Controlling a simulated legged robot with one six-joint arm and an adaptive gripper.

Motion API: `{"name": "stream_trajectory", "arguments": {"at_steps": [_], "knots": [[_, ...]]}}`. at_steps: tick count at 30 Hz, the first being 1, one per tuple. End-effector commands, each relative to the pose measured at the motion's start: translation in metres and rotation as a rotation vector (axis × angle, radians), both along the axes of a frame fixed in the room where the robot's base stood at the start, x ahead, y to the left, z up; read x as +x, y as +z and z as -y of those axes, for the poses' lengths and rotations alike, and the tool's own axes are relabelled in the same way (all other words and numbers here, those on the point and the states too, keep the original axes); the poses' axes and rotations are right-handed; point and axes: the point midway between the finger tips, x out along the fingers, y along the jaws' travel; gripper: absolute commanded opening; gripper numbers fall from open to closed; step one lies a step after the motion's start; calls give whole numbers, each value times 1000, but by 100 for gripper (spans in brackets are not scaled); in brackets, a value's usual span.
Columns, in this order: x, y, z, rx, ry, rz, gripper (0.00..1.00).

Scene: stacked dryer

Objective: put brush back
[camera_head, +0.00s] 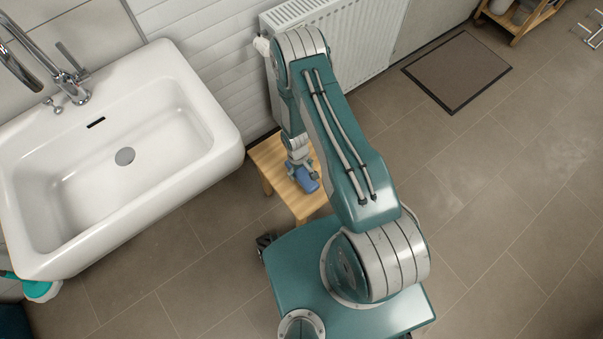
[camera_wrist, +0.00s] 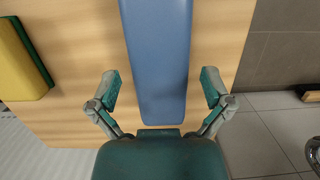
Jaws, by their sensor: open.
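A long blue object (camera_wrist: 156,45), perhaps the brush or its handle, lies on the light wooden stool (camera_wrist: 75,65). In the head view the blue object (camera_head: 307,180) shows on the stool (camera_head: 268,155), partly hidden by my arm. My gripper (camera_wrist: 160,88) is open. Its two fingers stand on either side of the blue object and do not appear to touch it. In the head view my gripper (camera_head: 300,167) is over the stool.
A yellow and green sponge (camera_wrist: 22,62) lies left on the stool. A white sink (camera_head: 185,90) stands left, with a teal and white item (camera_head: 40,288) below its corner. A radiator (camera_head: 365,45) is behind the stool. Open floor (camera_head: 500,200) lies right.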

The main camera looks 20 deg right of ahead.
Motion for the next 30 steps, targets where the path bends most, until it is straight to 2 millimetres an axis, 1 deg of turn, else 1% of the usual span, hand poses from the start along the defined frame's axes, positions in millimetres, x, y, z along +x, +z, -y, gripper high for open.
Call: {"name": "stream_trajectory", "arguments": {"at_steps": [1,3,12,15,20,23,26,27,29,30], "knots": [[3,10,-1,0,0,4,100],[6,24,-1,1,1,5,100],[15,78,-4,0,1,4,100],[17,90,-4,0,1,3,100],[19,102,-5,0,1,2,100],[26,120,-5,0,-6,22,100],[40,158,-4,-2,-23,61,100],[45,176,-4,-3,-31,80,100],[51,204,-3,-4,-43,107,100],[54,222,-3,-4,-51,124,100]]}}
